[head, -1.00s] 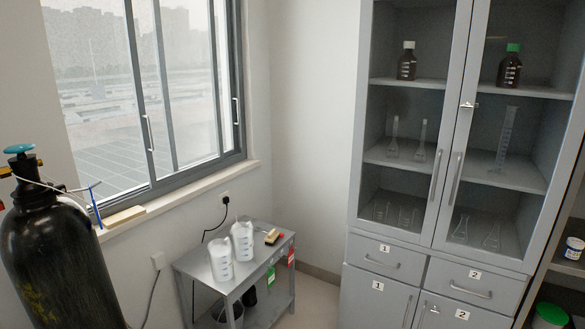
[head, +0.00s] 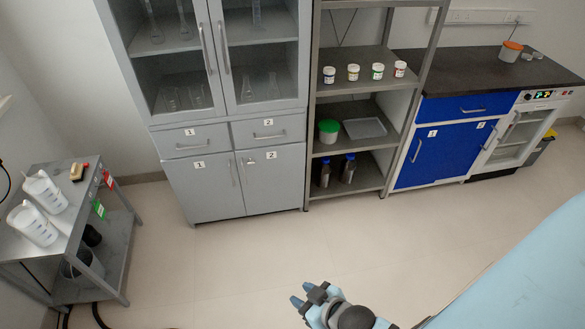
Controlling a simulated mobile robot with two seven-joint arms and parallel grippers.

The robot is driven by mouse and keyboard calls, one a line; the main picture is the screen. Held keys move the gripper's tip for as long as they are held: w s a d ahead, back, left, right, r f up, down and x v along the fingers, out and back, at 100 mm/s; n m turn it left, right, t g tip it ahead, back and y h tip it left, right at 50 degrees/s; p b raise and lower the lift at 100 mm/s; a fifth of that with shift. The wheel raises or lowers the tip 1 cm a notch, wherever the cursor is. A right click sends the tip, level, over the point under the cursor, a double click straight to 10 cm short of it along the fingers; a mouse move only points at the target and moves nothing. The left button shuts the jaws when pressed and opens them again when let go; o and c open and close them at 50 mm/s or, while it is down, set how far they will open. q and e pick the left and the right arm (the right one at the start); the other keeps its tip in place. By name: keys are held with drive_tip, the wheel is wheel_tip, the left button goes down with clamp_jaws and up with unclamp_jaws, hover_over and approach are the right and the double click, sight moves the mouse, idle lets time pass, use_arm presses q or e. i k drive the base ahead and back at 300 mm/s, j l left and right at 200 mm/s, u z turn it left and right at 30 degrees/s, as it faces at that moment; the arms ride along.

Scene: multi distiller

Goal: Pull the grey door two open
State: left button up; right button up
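The grey door two (head: 272,186) is the lower right door of the grey cabinet, with a white label "2" and a small handle near its upper left. It looks shut. The grey door one (head: 207,191) is beside it on the left, also shut. My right gripper (head: 303,294) is at the bottom middle of the head view, well in front of the cabinet and apart from it. It holds nothing that I can see, and its finger gap is too small to judge. My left gripper is not in view.
Drawers (head: 266,130) and glass doors are above the grey doors. An open shelf rack (head: 312,110) stands right of the cabinet, then a blue cabinet (head: 433,156). A metal cart (head: 128,240) stands at left. The floor (head: 220,262) before the cabinet is clear.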

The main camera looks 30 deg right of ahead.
sight(276, 181)
drive_tip(key=z, duration=0.85)
drive_tip(key=i+l+z, duration=0.15)
drive_tip(key=i, duration=0.7)
drive_tip(key=i+l+z, duration=0.15)
drive_tip(key=i, duration=0.7)
